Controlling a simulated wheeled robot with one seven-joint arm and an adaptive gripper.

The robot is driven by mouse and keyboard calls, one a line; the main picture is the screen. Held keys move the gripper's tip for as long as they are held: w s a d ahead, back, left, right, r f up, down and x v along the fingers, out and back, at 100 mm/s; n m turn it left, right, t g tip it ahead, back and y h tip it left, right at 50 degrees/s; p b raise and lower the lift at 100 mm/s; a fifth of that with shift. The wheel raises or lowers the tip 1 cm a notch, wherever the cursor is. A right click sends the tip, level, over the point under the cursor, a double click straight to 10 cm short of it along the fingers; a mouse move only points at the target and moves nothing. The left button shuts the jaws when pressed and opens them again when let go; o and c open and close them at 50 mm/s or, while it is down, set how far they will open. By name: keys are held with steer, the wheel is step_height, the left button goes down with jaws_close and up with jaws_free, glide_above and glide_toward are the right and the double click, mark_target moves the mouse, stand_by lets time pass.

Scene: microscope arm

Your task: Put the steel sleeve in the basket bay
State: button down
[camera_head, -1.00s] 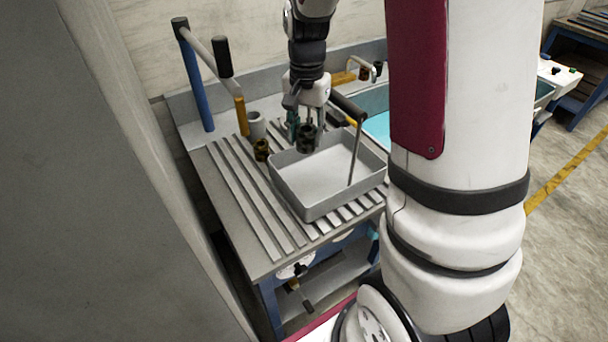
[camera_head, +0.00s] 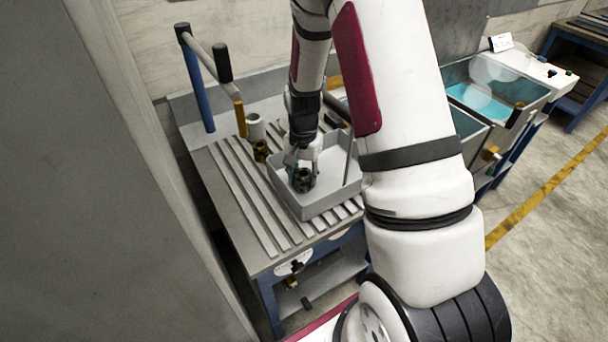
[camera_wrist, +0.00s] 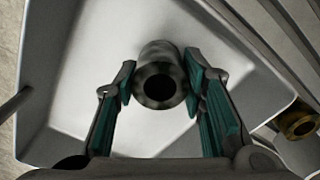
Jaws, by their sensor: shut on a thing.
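The steel sleeve (camera_head: 303,180) is a short, dark, hollow cylinder. My gripper (camera_head: 301,168) is shut on it and points down over the left part of the grey basket (camera_head: 325,211). In the wrist view the sleeve (camera_wrist: 160,77) sits between the teal finger pads of my gripper (camera_wrist: 159,84), its open end facing the camera. The pale floor of the basket (camera_wrist: 100,50) lies behind it. I cannot tell whether the sleeve touches that floor. My arm hides the basket's right side in the head view.
A brass-coloured sleeve (camera_head: 261,150) and a pale cylinder (camera_head: 255,128) stand on the slatted bench (camera_head: 228,190) left of the basket. The brass one also shows in the wrist view (camera_wrist: 299,124). A blue post (camera_head: 197,90) with a rail rises behind. Water-filled sinks (camera_head: 480,100) lie right.

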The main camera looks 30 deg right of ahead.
steer(key=shift+f, duration=0.15)
steer(key=c, duration=1)
jaws_free()
steer(key=shift+c, duration=0.2)
step_height(320, 180, up, 12)
steer(key=b, duration=0.2)
step_height(320, 180, up, 12)
steer(key=r+n+t, duration=0.1)
steer(key=n+t, duration=0.1)
steer(key=n, duration=0.3)
glide_above(303, 173)
steer(key=s+a, duration=0.6)
steer(key=s+a+r+n+t, duration=0.1)
steer(key=s+a+r+n, duration=0.2)
steer(key=s, duration=0.3)
steer(key=s+a+r+n+t, duration=0.2)
steer(key=s+r+n, duration=0.1)
steer(key=s, duration=0.3)
steer(key=shift+s+a+r+t, duration=0.3)
steer(key=shift+s+a+r, duration=0.05)
steer(key=shift+s+a, duration=0.05)
